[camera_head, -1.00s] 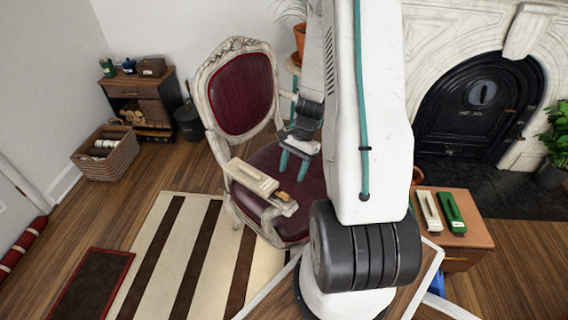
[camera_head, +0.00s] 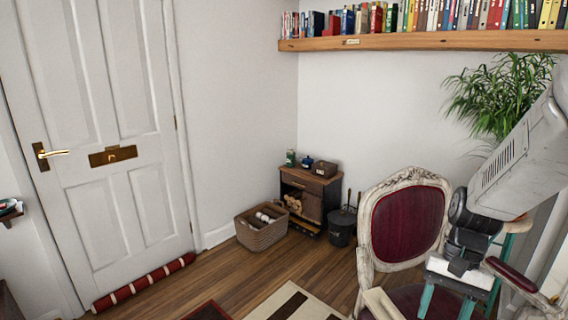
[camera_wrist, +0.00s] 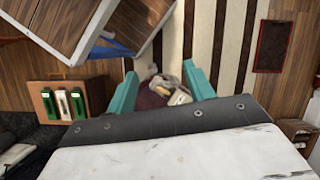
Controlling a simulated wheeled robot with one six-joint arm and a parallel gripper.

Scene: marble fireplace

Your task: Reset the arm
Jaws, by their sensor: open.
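My gripper (camera_head: 446,304) is at the lower right of the head view, with two teal fingers pointing down, apart and empty. Part of my white arm shows above it at the right edge. The gripper hangs in front of and above the seat of a carved chair (camera_head: 410,222) with a dark red back. In the wrist view my gripper (camera_wrist: 161,84) is also open, with the dark red chair seat (camera_wrist: 150,98) and a pale armrest showing below, between the fingers. No object is held. The gap between the fingers and the seat is hard to judge.
A white door (camera_head: 105,150) stands at left, with a wicker basket (camera_head: 262,232) and a small cabinet (camera_head: 312,200) in the corner. A bookshelf (camera_head: 430,41) runs along the wall above.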

